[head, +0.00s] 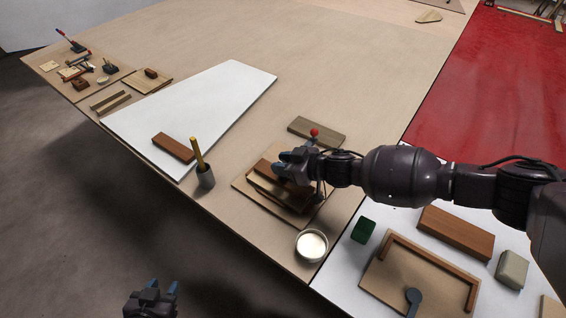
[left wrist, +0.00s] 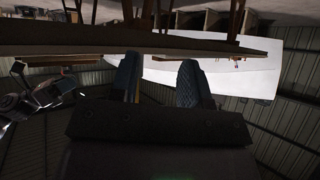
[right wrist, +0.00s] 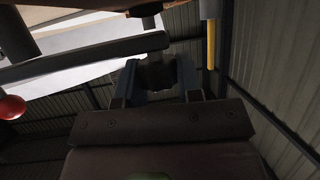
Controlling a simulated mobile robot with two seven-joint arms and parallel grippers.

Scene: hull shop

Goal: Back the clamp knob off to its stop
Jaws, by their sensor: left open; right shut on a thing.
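My right gripper (head: 284,167) reaches in from the right over a wooden fixture board (head: 242,186) that carries brown wooden blocks (head: 266,167). In the right wrist view its blue fingers are shut on a dark grey cylindrical knob (right wrist: 156,75), with a dark bar beside it. In the head view the gripper hides the knob. A red ball (head: 315,132) stands up just behind the wrist; it also shows at the left of the right wrist view (right wrist: 11,107). My left gripper (head: 160,288) is open and empty, low and off the table's edge.
A grey cup with a yellow stick (head: 205,178) and a white bowl (head: 312,245) stand close to the board. A dark wooden block (head: 316,130) lies behind it. A green block (head: 363,230) and a wooden tray (head: 385,283) are at right. The table's far middle is clear.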

